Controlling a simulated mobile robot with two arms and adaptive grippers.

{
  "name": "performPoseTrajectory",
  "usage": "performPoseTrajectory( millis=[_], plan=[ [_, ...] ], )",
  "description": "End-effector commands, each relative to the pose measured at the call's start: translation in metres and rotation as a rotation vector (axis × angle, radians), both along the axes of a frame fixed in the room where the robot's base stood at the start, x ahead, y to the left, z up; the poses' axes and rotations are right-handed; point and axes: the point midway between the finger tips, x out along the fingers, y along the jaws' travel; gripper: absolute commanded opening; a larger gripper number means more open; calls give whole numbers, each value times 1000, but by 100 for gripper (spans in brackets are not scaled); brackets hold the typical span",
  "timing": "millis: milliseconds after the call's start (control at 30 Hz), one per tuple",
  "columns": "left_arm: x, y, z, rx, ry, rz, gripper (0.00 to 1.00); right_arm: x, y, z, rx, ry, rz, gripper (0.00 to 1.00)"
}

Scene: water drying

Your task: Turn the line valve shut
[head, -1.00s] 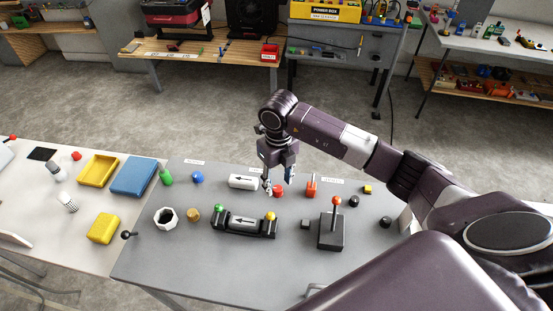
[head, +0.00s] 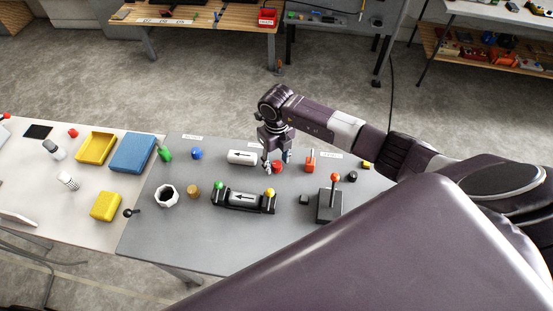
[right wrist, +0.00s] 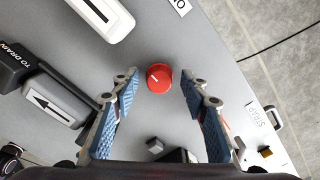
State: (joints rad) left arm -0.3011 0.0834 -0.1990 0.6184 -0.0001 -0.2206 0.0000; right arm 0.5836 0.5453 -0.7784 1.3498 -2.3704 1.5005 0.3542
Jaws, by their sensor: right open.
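A red round knob (head: 277,167), the likely line valve, sits on the grey table behind the black holder. In the right wrist view the knob (right wrist: 159,77) shows a white pointer line slanting toward the upper left. My right gripper (head: 277,161) points down over it, open and empty. Its blue-padded fingers stand on either side of the knob in the wrist view, with a gap on each side. The head view does not show how far the fingertips are above the table. My left gripper is in no view.
A white cylinder with an arrow (head: 243,157) lies left of the knob. An orange lever (head: 310,160) stands close on the right. The black holder (head: 229,200) with another arrow cylinder and a joystick box (head: 328,205) are in front. Blue and yellow trays lie farther left.

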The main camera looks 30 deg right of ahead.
Motion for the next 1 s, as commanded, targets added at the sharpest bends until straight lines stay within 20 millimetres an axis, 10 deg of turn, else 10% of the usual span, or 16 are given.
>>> performPoseTrajectory(
  millis=[167,533,1000],
  plan=[
    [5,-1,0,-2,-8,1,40,0,0,0,0,0,1,39],
    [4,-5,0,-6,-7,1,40,0,0,0,0,-1,0,0],
    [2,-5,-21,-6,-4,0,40,1,-1,-3,-2,-4,134,0]
  ],
)
